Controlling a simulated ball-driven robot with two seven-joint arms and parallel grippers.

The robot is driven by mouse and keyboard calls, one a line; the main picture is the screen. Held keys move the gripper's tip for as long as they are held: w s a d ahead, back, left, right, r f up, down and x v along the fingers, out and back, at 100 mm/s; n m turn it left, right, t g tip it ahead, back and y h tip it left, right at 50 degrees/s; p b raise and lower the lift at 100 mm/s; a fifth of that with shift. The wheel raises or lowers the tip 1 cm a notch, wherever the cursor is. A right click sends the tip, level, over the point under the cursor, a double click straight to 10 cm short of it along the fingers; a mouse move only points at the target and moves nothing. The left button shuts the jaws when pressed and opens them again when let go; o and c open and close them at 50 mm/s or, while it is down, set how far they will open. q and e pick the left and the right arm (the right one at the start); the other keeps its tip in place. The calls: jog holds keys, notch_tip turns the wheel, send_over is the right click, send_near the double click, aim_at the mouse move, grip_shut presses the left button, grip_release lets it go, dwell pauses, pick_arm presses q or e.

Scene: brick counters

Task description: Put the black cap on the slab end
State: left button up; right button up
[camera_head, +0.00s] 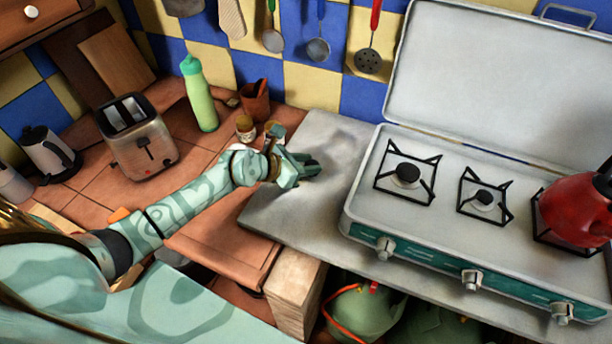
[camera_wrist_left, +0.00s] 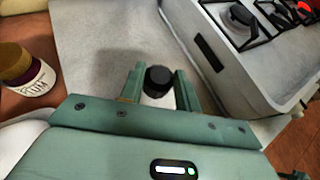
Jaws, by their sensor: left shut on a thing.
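The black cap (camera_wrist_left: 158,80) is a short dark cylinder between the fingertips of my left gripper in the left wrist view. My left gripper (camera_head: 298,167) is shut on it, over the left end of the grey slab (camera_head: 270,208). The slab also shows behind the cap in the left wrist view (camera_wrist_left: 110,40). In the head view I cannot make out the cap at the fingers. I cannot tell whether the cap touches the slab. My right gripper is not in view.
The white camping stove (camera_head: 440,222) with a red kettle (camera_head: 580,210) stands right of my gripper. Small jars (camera_head: 245,129), a terracotta pot (camera_head: 255,102), a green bottle (camera_head: 200,98) and a toaster (camera_head: 140,140) stand to the left. Bare slab lies between the jars and stove.

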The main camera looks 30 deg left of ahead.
aim_at(305, 181)
pick_arm(q)
jog(key=f, duration=0.1)
jog(key=f+b, duration=0.1)
jog(key=f, duration=0.1)
jog(key=f+b, duration=0.1)
jog(key=shift+w+a+f, duration=0.15)
jog(key=shift+w+a, duration=0.1)
jog(key=shift+a, duration=0.15)
jog(key=o, duration=0.9)
jog(key=shift+o, duration=0.2)
jog(key=shift+r, duration=0.25)
jog(key=p+v, duration=0.2)
jog(key=v, duration=1)
jog(key=shift+p, duration=0.3)
